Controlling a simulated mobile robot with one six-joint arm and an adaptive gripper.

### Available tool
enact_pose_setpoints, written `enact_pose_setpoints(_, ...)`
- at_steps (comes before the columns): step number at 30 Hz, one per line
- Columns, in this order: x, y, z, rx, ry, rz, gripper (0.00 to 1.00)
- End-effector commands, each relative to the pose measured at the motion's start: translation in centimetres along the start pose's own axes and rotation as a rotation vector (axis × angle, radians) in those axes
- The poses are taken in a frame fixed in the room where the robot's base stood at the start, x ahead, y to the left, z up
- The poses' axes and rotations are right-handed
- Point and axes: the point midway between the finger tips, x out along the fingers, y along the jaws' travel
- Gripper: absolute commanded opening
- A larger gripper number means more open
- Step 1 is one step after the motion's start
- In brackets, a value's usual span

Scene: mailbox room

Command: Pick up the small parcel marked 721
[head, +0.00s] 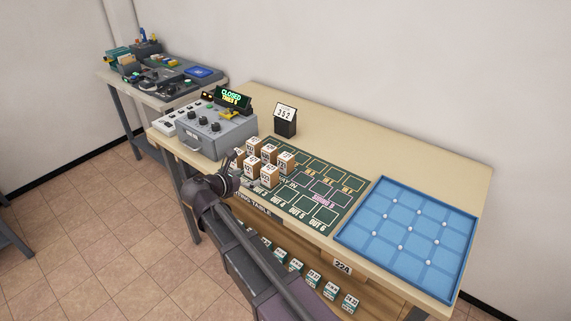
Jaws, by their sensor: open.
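Several small brown parcels with white number labels stand close together on the left part of the dark green sorting mat (318,213). The labels are too small to read surely, so I cannot tell which parcel is marked 721. One parcel (286,161) stands at the right of the group and another (253,144) at the back left. My arm hides part of the table's front edge, and whether the gripper touches a parcel cannot be told.
A grey control box (216,134) with knobs and a green "CLOSED" display (232,96) stands left of the mat. A sign reading 352 (286,118) stands behind the parcels. A blue gridded tray (409,235) with small white balls lies at right.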

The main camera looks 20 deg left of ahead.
Motion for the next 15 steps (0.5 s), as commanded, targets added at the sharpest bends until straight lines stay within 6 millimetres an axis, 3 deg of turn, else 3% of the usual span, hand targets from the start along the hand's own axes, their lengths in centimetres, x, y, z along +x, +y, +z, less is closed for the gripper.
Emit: enact_pose_setpoints(15, 0.08, -0.01, 0.11, 0.077, 0.0, 0.0, 1.0)
